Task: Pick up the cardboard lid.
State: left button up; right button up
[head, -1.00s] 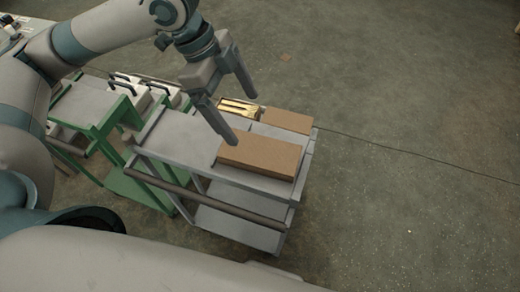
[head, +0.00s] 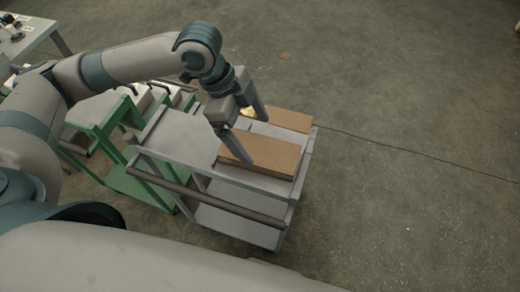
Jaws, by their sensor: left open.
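Two brown cardboard pieces lie on the grey cart: a longer one (head: 268,153) near the front right and a smaller one (head: 290,119) at the back right. I cannot tell for sure which is the lid. My left gripper (head: 257,140) comes from the upper left, fingers apart and pointing down. One finger is in front of the longer piece's left part; the other is at its far side, near the gap between the pieces. Whether either finger touches cardboard is unclear. A gold-coloured item (head: 246,112) is mostly hidden behind the gripper. My right gripper is out of view.
The grey cart (head: 180,135) has a bare top on its left and a dark handle bar (head: 200,193) along its front. A green-framed stand (head: 110,130) is close on its left. A thin cable (head: 400,153) crosses the open floor on the right.

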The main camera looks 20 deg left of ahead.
aim_at(259, 150)
pick_arm(q)
jog(key=shift+a+p+x, duration=0.15)
jog(key=shift+p+x, duration=0.2)
jog(key=shift+x, duration=0.85)
jog(key=shift+a+p+x, duration=0.15)
jog(key=shift+p+x, duration=0.15)
jog(key=shift+x, duration=0.9)
jog(key=shift+s+f, duration=0.1)
jog(key=shift+s, duration=0.05)
jog(key=c, duration=1.1)
